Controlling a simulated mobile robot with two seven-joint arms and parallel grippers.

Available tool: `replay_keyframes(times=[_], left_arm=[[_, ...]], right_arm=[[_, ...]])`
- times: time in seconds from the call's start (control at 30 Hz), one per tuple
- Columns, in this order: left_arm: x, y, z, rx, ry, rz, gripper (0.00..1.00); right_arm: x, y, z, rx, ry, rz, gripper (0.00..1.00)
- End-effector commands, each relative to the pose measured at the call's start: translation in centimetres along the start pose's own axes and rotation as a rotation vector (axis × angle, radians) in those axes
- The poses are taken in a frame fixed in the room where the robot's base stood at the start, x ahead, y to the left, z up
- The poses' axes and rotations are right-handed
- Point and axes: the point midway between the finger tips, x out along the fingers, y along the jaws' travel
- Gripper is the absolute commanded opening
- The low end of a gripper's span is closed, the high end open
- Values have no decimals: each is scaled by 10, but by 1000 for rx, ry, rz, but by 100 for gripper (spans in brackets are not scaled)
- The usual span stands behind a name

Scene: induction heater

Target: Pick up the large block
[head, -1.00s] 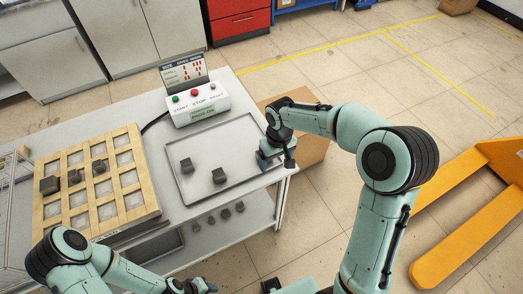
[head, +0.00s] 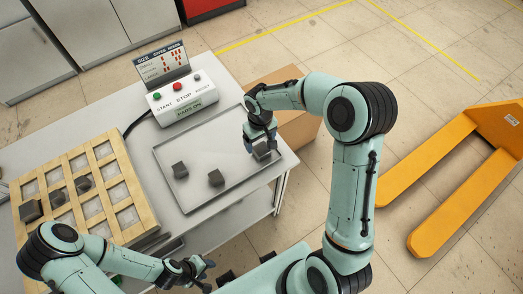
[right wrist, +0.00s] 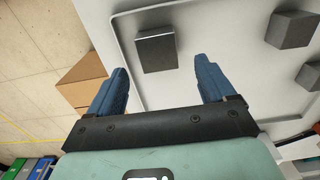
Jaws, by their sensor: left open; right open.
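Dark grey blocks stand in the metal tray (head: 206,203): one at left (head: 180,170), one near the middle (head: 216,178), and one at the right (head: 262,151), partly hidden under my right gripper (head: 260,141). In the right wrist view, this right-hand block (right wrist: 157,50) lies ahead of the open, empty jaws (right wrist: 166,82), off to the side of neither finger. More blocks sit on the wooden grid (head: 105,153); the leftmost (head: 30,210) looks biggest there. I cannot tell tray block sizes apart surely. My left gripper (head: 200,270) is open and empty by the table's front.
A control box (head: 183,101) with green and red buttons and a size sign (head: 163,67) stands behind the tray. A cardboard box (head: 298,125) is beyond the table's right edge. A yellow pallet jack (head: 430,160) stands on the floor at right.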

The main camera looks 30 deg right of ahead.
Motion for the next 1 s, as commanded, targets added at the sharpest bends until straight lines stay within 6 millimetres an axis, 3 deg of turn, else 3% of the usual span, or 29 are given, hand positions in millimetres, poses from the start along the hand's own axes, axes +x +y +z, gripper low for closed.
replay_keyframes(times=[0.4,0.7,0.77,0.97,1.0], left_arm=[[-2,1,-1,1,2,1,43],[-2,1,-1,1,2,1,43],[-2,1,-1,1,2,1,43],[-2,1,-1,1,2,1,43],[-2,1,-1,1,2,1,43]], right_arm=[[49,2,7,-1,-2,0,83],[54,2,7,0,1,1,83],[54,2,7,0,1,1,67],[54,2,7,0,1,1,2],[53,2,6,-1,4,1,0]])
